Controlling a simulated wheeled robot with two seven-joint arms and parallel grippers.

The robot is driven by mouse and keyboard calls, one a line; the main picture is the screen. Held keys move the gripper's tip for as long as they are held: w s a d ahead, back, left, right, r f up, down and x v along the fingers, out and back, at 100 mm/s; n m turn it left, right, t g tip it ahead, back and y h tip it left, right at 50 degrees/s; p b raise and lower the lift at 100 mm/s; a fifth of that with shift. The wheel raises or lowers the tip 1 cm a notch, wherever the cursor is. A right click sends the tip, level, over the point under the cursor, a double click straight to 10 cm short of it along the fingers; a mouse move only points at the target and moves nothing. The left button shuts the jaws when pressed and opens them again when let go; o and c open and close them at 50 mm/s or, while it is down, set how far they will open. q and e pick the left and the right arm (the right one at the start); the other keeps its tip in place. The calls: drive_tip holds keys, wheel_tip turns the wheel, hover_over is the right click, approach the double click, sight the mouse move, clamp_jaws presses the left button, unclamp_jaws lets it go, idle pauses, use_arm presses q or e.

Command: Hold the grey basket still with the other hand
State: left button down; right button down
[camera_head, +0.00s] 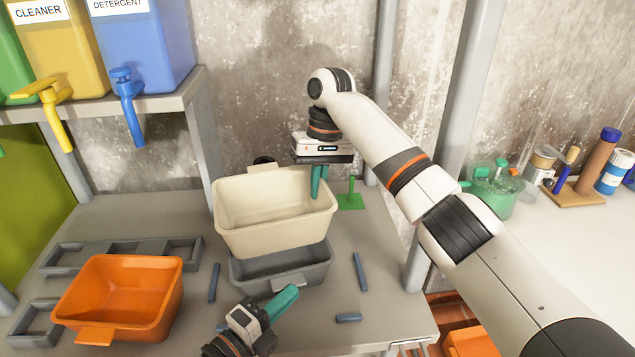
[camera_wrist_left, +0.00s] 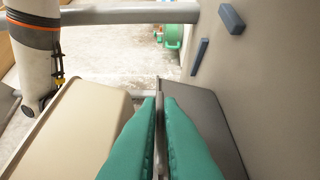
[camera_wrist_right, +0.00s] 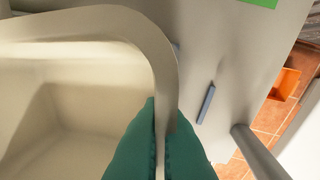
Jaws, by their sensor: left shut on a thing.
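The grey basket (camera_head: 280,273) is on the table, partly hidden under a cream basket (camera_head: 272,229). The cream basket is above or partly inside it; I cannot tell whether they touch. My left gripper (camera_head: 291,292) is shut on the near rim of the grey basket. In the left wrist view its teal fingers (camera_wrist_left: 160,125) pinch the thin wall of the grey basket (camera_wrist_left: 205,115), with the cream basket (camera_wrist_left: 75,130) beside it. My right gripper (camera_head: 319,188) reaches down from above, and in the right wrist view its fingers (camera_wrist_right: 160,140) are shut on the rim of the cream basket (camera_wrist_right: 80,60).
An orange basket (camera_head: 118,295) stands at the left by grey slotted frames (camera_head: 60,257). Several small blue-grey bars (camera_head: 360,271) lie around the grey basket. A green piece (camera_head: 351,200) stands behind right. A shelf (camera_head: 160,104) with detergent containers is at upper left.

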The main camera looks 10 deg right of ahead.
drive_tip(key=shift+f, duration=4.2)
drive_tip(key=c, duration=1.6)
unclamp_jaws()
drive_tip(key=shift+o, duration=0.2)
wheel_tip(320, 180, up, 12)
drive_tip(key=w+d, duration=0.1)
drive_tip(key=shift+w+d+f, duration=0.15)
drive_tip(key=shift+w+d, duration=0.1)
drive_tip(key=shift+d, duration=0.1)
use_arm(q)
drive_tip(key=c, duration=1.5)
unclamp_jaws()
